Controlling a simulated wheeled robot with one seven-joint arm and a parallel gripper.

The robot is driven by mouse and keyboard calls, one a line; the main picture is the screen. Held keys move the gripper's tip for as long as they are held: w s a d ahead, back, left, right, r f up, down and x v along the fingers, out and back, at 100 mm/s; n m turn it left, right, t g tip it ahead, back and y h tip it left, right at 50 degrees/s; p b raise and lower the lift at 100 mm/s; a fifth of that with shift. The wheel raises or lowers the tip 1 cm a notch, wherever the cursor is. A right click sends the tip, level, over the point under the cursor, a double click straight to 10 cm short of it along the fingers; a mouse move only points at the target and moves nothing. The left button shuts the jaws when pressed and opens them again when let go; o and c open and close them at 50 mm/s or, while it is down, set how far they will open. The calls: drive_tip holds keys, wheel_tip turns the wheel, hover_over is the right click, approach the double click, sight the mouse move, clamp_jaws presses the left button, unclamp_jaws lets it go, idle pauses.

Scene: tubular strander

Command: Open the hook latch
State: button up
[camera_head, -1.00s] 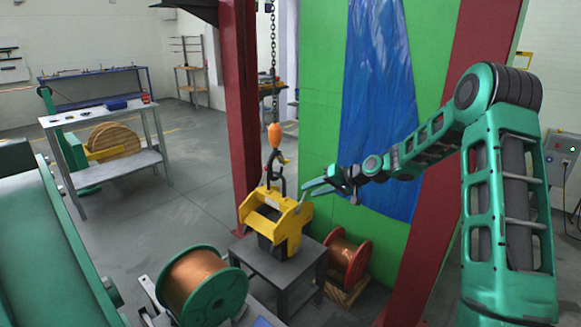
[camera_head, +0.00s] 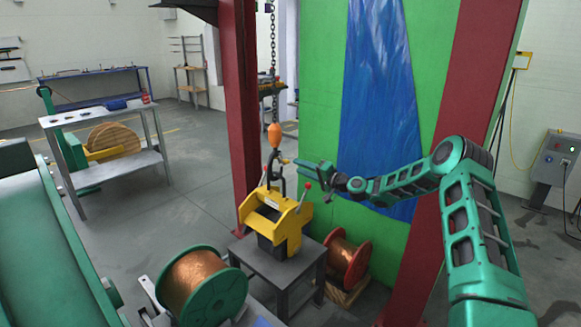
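The dark hook (camera_head: 275,163) hangs from the chain below an orange ball-shaped block (camera_head: 274,135). It meets the dark ring on top of the yellow lifting device (camera_head: 274,214). The hook's latch is too small to make out. My gripper (camera_head: 298,163) is to the right of the hook, level with it, its fingers pointing left. The fingertips appear close to the hook; whether they touch it I cannot tell. The fingers look apart, with nothing visible between them. A lever with a red knob (camera_head: 307,186) stands on the device's right side, below my gripper.
The device stands on a grey table (camera_head: 308,266). Copper wire spools (camera_head: 196,281) stand left and right of it. A red post (camera_head: 240,110) rises behind the chain. A green panel with a blue sheet (camera_head: 378,90) is behind my arm.

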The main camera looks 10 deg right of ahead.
sight(281, 160)
drive_tip(key=x, duration=0.6)
drive_tip(key=shift+a, duration=0.1)
clamp_jaws()
